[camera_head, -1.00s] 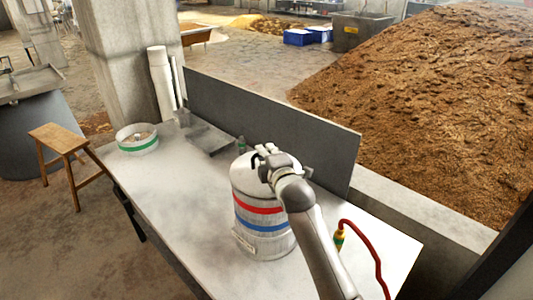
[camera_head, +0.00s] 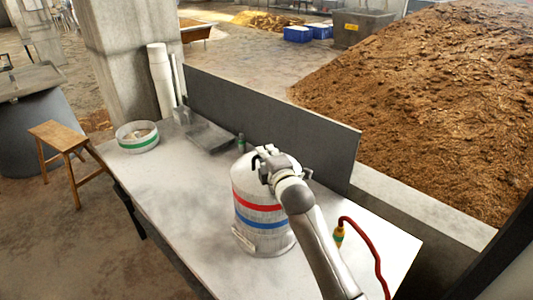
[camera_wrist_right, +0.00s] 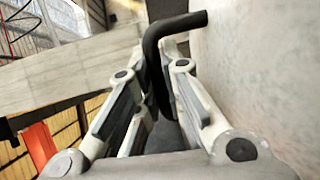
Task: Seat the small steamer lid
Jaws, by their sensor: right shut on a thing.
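A pale metal steamer (camera_head: 262,240) with a blue band stands on the table in the head view. Above the blue band is a red band, and a pale domed lid (camera_head: 241,172) forms the top. My right gripper (camera_head: 265,160) is at the top of the lid, shut on its dark handle. In the right wrist view the black bent handle (camera_wrist_right: 156,60) stands between my fingers, with a pale surface beside it on the right. I cannot tell whether the lid's rim lies flush on the steamer; my arm hides the right side. My left gripper is not in view.
A round pan with a green band (camera_head: 138,145) stands at the table's far left. A dark tray (camera_head: 208,138) and a small green bottle (camera_head: 241,143) are near the grey panel (camera_head: 270,115). A red hose (camera_head: 372,250) lies at the right.

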